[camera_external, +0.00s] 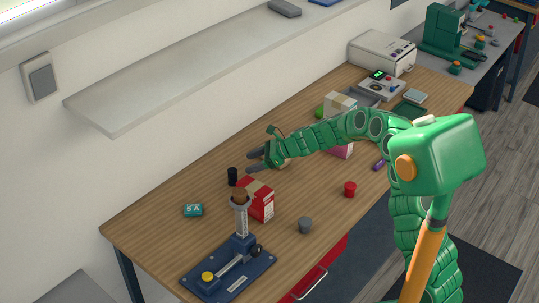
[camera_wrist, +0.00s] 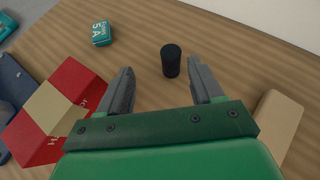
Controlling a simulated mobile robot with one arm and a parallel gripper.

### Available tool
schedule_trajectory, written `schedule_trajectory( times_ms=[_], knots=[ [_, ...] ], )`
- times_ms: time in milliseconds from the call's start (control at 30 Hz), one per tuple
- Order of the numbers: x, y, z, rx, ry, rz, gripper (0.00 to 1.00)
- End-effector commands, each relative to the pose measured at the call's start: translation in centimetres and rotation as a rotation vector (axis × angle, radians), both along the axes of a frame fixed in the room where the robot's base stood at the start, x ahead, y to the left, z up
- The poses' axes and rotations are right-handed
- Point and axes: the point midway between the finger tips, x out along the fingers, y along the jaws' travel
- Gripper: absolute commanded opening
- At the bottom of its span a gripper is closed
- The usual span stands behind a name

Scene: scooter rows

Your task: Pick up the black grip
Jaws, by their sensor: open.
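The black grip (camera_external: 232,176) is a small dark cylinder standing upright on the wooden table, near the wall side. It also shows in the wrist view (camera_wrist: 170,60), ahead of my fingertips and between their lines, nearer the right finger. My gripper (camera_external: 254,161) is green with grey fingers. It is open and empty, above the table and apart from the grip. In the wrist view my gripper (camera_wrist: 162,80) has its two fingers spread wide.
A red box (camera_external: 260,201) stands close to the grip, with a blue press-like device (camera_external: 229,276) in front. A teal box (camera_external: 193,210) lies to the left. A red cup (camera_external: 350,188) and a grey cup (camera_external: 305,225) stand near the front edge. A shelf (camera_external: 200,75) hangs above.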

Motion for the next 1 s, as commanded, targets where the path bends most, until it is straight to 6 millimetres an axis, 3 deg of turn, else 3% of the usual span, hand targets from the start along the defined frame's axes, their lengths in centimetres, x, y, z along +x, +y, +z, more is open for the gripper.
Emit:
schedule_trajectory(
  times_ms=[233, 767, 1000],
  knots=[
    [2.0, 0.8, -2.1, 0.018, 0.061, -0.078, 0.66],
    [2.4, 3.5, -3.7, 0.019, 0.067, -0.081, 0.66],
    [2.4, 5.8, -4.8, 0.019, 0.065, -0.080, 0.66]
  ],
)
